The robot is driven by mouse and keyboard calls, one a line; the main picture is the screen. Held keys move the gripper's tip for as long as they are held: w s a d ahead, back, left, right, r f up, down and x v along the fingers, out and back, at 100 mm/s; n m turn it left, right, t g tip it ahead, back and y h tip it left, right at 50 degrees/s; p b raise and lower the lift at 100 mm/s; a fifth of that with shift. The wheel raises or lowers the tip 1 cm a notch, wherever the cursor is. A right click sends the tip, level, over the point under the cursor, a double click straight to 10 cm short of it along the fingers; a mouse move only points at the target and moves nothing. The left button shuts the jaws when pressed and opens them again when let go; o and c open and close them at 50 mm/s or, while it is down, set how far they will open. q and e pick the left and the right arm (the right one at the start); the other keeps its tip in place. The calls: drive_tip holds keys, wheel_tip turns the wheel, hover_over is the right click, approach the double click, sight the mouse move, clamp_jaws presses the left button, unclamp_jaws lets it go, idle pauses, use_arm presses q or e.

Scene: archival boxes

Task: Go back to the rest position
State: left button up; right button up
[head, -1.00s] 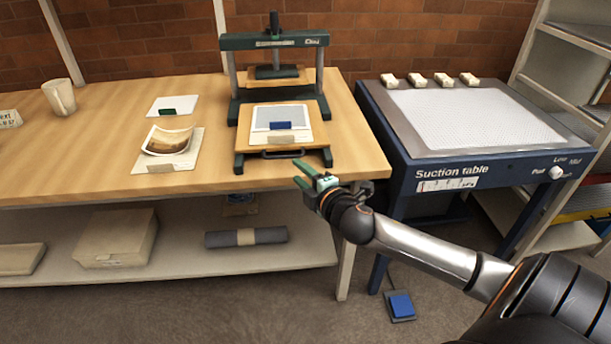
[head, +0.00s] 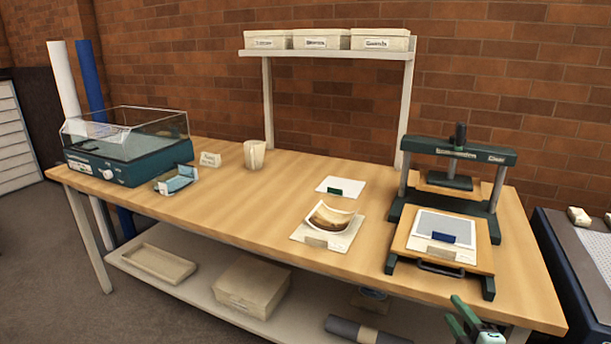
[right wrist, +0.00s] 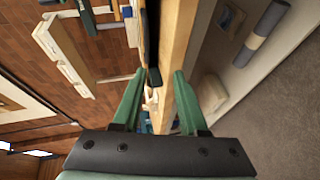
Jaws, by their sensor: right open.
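My right gripper (head: 466,322) shows at the bottom right of the head view, in front of the table's front edge and below the press. In the right wrist view its two green fingers (right wrist: 160,100) are spread apart with nothing held between them. The table's edge shows behind the fingers in that view. My left gripper is not in view.
The wooden table (head: 240,205) holds a green press (head: 455,150), a curled photo (head: 330,217), a cup (head: 254,154) and a clear-lidded device (head: 128,150). A lower shelf holds a box (head: 250,288) and a grey roll (head: 365,332). The suction table (head: 570,262) stands right.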

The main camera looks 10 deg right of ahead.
drive_tip(key=s+a+f+m+g+y, duration=0.1)
drive_tip(key=s+a+f+m+g, duration=0.2)
drive_tip(key=f, duration=0.4)
drive_tip(key=s+a+f+m+y, duration=0.1)
drive_tip(key=s+a+f+m, duration=0.1)
drive_tip(key=s+a+f, duration=0.35)
drive_tip(key=s+a+f+m+g+y, duration=0.35)
drive_tip(key=s+a+f+m, duration=0.4)
drive_tip(key=s+a, duration=0.5)
use_arm(q)
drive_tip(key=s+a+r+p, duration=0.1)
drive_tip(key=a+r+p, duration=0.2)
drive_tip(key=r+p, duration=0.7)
drive_tip(key=p, duration=0.3)
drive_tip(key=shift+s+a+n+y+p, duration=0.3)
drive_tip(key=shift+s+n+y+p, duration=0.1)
use_arm(e)
wheel_tip(320, 180, up, 9)
drive_tip(key=d, duration=0.2)
drive_tip(key=shift+d+t+h, duration=0.2)
drive_tip(key=shift+t+h, duration=0.15)
drive_tip(key=shift+h, duration=0.1)
